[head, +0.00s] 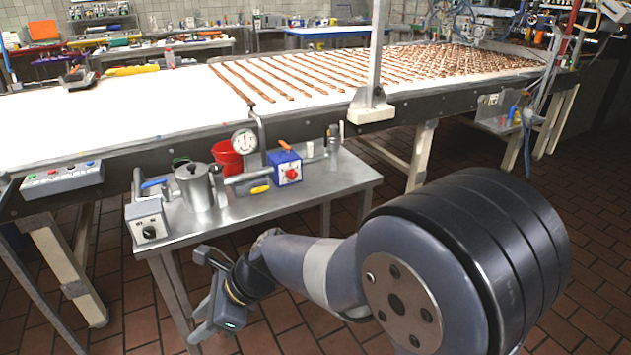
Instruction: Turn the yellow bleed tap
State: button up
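The yellow bleed tap (260,189) shows as a small yellow handle low on the grey pipework, on the steel side table (240,205). It lies between the red bucket and the blue box with a red knob. My gripper (201,302) hangs low in front of the table's front edge, below and left of the tap and well apart from it. Nothing can be seen held in it. Its fingers are seen at a slant, so I cannot tell how far apart they are.
A steel pot (193,187), a blue-handled valve (154,183), a switch box (148,221), a red bucket (227,158), a pressure gauge (244,141) and a blue box (285,168) crowd the side table. The conveyor (150,105) runs behind. Floor at right is clear.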

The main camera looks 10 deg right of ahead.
aim_at(254, 191)
jog(key=i+j+z, duration=0.1)
jog(key=z, duration=0.35)
jog(key=i+j+z, duration=0.1)
jog(key=j+z, duration=0.15)
jog(key=z, duration=0.2)
jog(key=j+z, duration=0.2)
jog(key=z, duration=0.3)
jog(key=i+j+z, duration=0.1)
jog(key=j+z, duration=0.15)
jog(key=z, duration=0.2)
jog(key=j+z, duration=0.15)
jog(key=j, duration=0.35)
jog(key=k+j+z, duration=0.1)
jog(key=j, duration=0.4)
jog(key=k+j+z, duration=0.15)
jog(key=j, duration=0.35)
jog(key=j+z, duration=0.1)
jog(key=j, duration=0.4)
jog(key=k, duration=0.05)
